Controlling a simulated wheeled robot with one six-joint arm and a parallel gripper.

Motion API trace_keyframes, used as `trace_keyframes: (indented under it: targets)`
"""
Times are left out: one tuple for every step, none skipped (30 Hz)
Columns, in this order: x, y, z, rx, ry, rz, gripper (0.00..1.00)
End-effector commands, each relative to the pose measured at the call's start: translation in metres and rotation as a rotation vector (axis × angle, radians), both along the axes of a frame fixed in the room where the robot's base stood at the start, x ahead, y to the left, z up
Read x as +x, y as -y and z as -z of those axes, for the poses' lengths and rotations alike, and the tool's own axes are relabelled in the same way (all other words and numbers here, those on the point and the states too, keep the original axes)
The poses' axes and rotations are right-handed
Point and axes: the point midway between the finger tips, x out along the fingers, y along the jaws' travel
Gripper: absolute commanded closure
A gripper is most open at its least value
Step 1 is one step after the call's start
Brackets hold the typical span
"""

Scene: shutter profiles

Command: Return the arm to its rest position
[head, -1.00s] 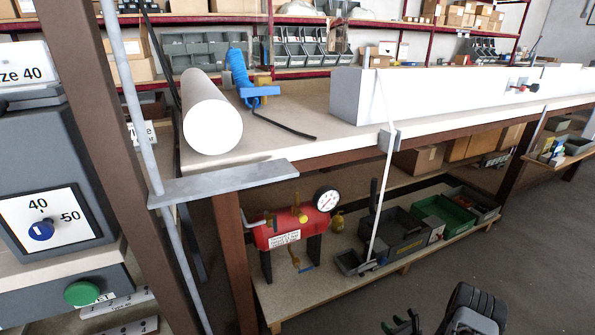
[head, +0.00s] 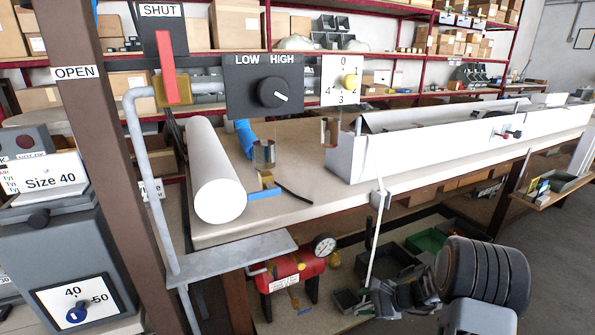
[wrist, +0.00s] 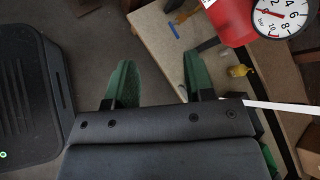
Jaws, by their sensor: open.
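My gripper (wrist: 158,78) shows in the wrist view with two green fingers spread wide apart and nothing between them. In the head view, my dark arm is at the lower right. Its gripper end reaches left, low in front of the bench's lower shelf (head: 335,316). In the wrist view, the fingers hang over the floor and the pale lower shelf (wrist: 160,35). Part of a red tank (wrist: 233,22) and its dial gauge (wrist: 281,12) are to the upper right, apart from the fingers.
A white roll (head: 215,180) and a long white profile housing (head: 440,150) lie on the bench. A brown post (head: 90,130), a grey bracket plate (head: 230,257) and a LOW/HIGH control panel (head: 265,85) stand at the left. Grey floor (head: 550,270) is open at the right.

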Motion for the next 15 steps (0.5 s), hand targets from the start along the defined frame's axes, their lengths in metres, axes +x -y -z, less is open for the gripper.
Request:
trace_keyframes:
  targets:
    - [-0.011,-0.014,-0.061,-0.072,0.041,-0.102,0.51]
    - [-0.019,-0.02,-0.083,-0.116,0.06,-0.161,0.51]
    - [-0.03,-0.028,-0.11,-0.175,0.087,-0.237,0.51]
    - [-0.039,-0.034,-0.13,-0.218,0.107,-0.295,0.51]
    - [-0.048,-0.038,-0.149,-0.264,0.127,-0.35,0.51]
    - [-0.061,-0.044,-0.174,-0.326,0.156,-0.423,0.51]
    - [-0.07,-0.047,-0.193,-0.374,0.179,-0.477,0.51]
    - [-0.08,-0.05,-0.211,-0.422,0.202,-0.529,0.51]
    - [-0.092,-0.053,-0.234,-0.486,0.233,-0.598,0.51]
    - [-0.102,-0.054,-0.25,-0.535,0.256,-0.647,0.51]
    - [-0.11,-0.055,-0.266,-0.583,0.279,-0.694,0.51]
    - [-0.122,-0.056,-0.285,-0.647,0.31,-0.753,0.51]
    - [-0.13,-0.056,-0.299,-0.694,0.332,-0.795,0.51]
    - [-0.138,-0.055,-0.311,-0.738,0.353,-0.835,0.51]
    - [-0.147,-0.054,-0.328,-0.798,0.381,-0.883,0.51]
